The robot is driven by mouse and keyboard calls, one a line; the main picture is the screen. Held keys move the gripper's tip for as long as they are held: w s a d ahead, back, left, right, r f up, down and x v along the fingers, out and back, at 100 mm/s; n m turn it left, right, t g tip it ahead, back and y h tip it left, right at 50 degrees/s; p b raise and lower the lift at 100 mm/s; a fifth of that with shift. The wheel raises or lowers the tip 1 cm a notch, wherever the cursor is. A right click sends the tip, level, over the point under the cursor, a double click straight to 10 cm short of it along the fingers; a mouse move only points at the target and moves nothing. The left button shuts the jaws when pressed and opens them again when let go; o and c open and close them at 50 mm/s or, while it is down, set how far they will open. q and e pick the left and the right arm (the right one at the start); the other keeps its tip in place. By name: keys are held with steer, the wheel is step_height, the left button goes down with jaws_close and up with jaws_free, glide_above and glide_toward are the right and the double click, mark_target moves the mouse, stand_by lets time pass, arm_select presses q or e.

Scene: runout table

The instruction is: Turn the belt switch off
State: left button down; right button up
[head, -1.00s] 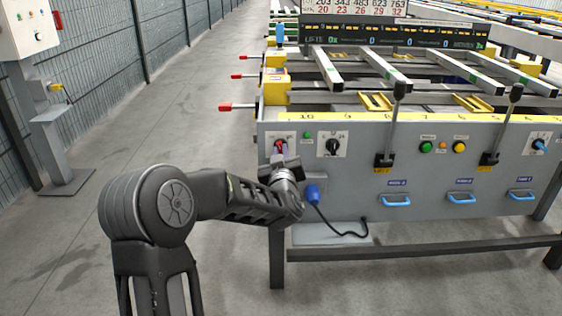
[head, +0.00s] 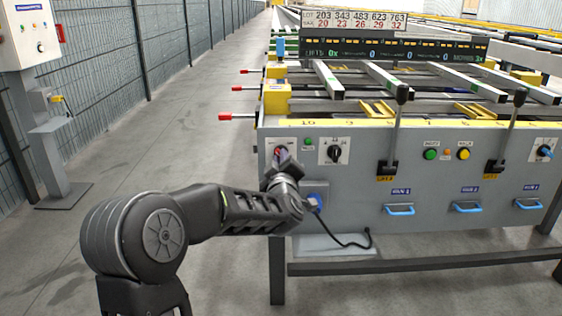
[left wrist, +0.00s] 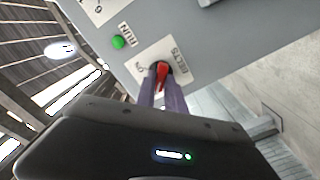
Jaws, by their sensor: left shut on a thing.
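The belt switch is a red knob (left wrist: 162,72) on a white plate marked BELTS, seen in the left wrist view. In the head view the red knob (head: 280,151) shows at the left end of the grey console front, partly hidden by my gripper. My left gripper (head: 282,160) reaches it from the front. Its two fingers (left wrist: 161,88) are shut on the red knob in the left wrist view. A green RUN lamp (left wrist: 117,42) sits beside the plate. The knob's exact setting is hard to read. My right gripper is not in view.
A black rotary switch (head: 334,153) is just right of the belt switch. A blue plug (head: 316,203) with a black cable is below. Two black levers (head: 402,95) (head: 519,98) stand farther right. Open floor (head: 150,130) lies left of the console.

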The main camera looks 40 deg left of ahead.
arm_select(q)
steer(key=c, duration=1.4)
jaws_free()
steer(key=shift+c, duration=0.2)
steer(key=p+v, duration=0.1)
steer(key=v, duration=0.6)
steer(key=shift+s+d+p, duration=0.25)
steer(key=shift+s+p, duration=0.05)
steer(key=shift+p, duration=0.05)
